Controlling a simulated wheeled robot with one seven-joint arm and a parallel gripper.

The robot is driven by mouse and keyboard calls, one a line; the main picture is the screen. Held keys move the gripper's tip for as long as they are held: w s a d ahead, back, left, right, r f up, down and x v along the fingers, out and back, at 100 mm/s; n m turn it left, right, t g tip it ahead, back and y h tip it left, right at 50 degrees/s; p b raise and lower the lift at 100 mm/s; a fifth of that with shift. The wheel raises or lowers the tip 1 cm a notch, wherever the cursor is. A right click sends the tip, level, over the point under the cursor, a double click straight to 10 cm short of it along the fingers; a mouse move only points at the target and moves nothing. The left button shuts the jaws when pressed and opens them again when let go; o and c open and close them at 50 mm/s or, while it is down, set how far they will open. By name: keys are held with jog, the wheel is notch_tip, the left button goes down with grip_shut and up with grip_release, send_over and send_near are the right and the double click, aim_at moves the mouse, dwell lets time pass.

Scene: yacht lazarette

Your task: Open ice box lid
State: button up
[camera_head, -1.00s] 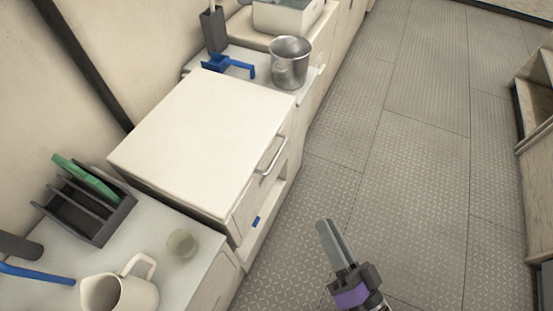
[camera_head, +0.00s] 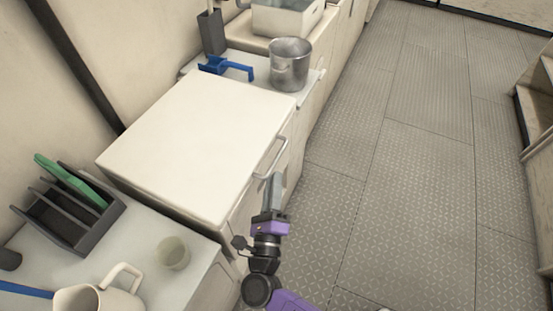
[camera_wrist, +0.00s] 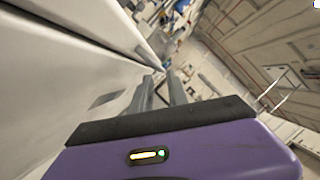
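The ice box is a cream-white box set in the counter, with a flat lid (camera_head: 195,145) that lies shut on top. A metal bar handle (camera_head: 272,157) is on its front side, near the lid's right edge. My gripper (camera_head: 275,182) is in front of the box, just below and beside the handle in the head view; I cannot tell whether it touches it. In the wrist view the two fingers (camera_wrist: 160,92) stand apart with a narrow gap and nothing clearly between them. The box's pale side (camera_wrist: 60,75) fills the left of that view.
A metal pot (camera_head: 290,65) and a blue object (camera_head: 226,67) stand beyond the box. A dark rack (camera_head: 68,215) with a green board, a small cup (camera_head: 173,252) and a cream pitcher (camera_head: 100,298) stand on the near counter. The floor (camera_head: 400,190) to the right is clear.

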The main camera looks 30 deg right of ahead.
aim_at(276, 158)
jog(key=x, duration=0.7)
jog(key=shift+d, duration=0.1)
grip_shut()
dwell(1.3)
